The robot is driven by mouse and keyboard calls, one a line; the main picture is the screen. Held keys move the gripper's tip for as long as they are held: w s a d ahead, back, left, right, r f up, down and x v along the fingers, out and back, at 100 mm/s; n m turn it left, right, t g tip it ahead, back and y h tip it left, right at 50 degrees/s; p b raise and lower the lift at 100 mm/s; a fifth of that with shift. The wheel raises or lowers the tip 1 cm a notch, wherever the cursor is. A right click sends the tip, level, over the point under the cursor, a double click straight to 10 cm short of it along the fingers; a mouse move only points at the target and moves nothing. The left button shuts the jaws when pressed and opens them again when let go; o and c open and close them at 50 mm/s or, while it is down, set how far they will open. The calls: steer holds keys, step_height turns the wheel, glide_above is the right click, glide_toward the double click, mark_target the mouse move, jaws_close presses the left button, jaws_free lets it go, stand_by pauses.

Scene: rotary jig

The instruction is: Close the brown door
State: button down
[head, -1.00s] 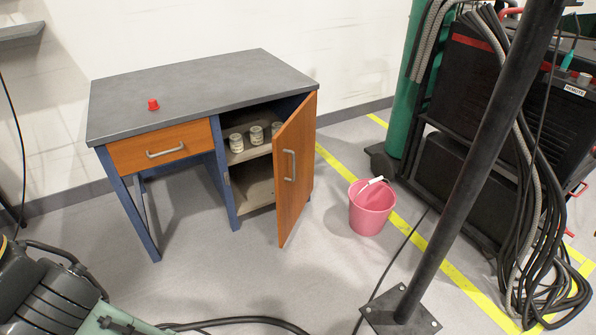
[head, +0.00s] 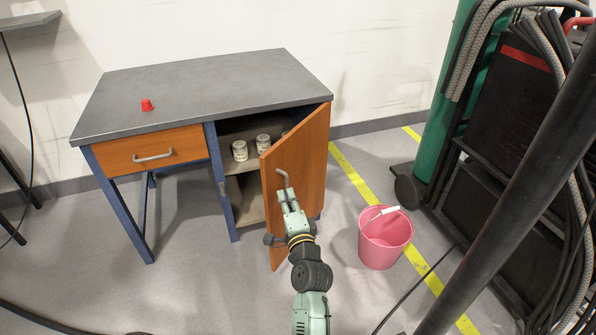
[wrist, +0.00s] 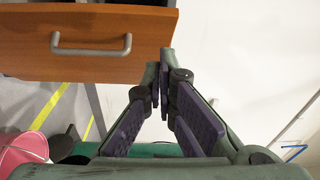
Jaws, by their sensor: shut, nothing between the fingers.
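The brown door (head: 305,150) of the desk cabinet (head: 208,160) stands open, swung outward to the right. Its metal handle (head: 283,177) is on the outer face. My gripper (head: 287,190) is in front of that face, just below the handle in the head view, and covers the door's lower part. In the wrist view the door (wrist: 30,30) fills the upper left, with its handle (wrist: 90,48) left of my gripper (wrist: 163,58). The fingertips are together and empty, overlapping the door's lower right corner in that view. I cannot tell whether they touch the door.
Cans (head: 240,150) stand on the cabinet shelf. A brown drawer (head: 150,150) is shut at the left, and a red object (head: 147,105) sits on the desktop. A pink bucket (head: 385,240) stands on the floor right of the door. A dark post (head: 510,210) slants at the far right.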

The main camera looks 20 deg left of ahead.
step_height(320, 180, down, 3)
steer(key=w+d+m, duration=0.1)
steer(key=d, duration=0.1)
steer(key=p, duration=0.2)
glide_toward(274, 167)
steer(key=w+d, duration=0.2)
steer(key=shift+h, duration=0.3)
steer(key=shift+w+a+r+p, duration=0.1)
steer(key=shift+w+a+p, duration=0.25)
steer(key=shift+a, duration=0.4)
steer(key=shift+w+a+r+p, duration=0.1)
steer(key=shift+w+a+p, duration=0.2)
steer(key=shift+a, duration=0.4)
steer(key=shift+w+a+r+p, duration=0.15)
steer(key=shift+w+a+p, duration=0.15)
steer(key=shift+a, duration=0.45)
steer(key=shift+a, duration=0.1)
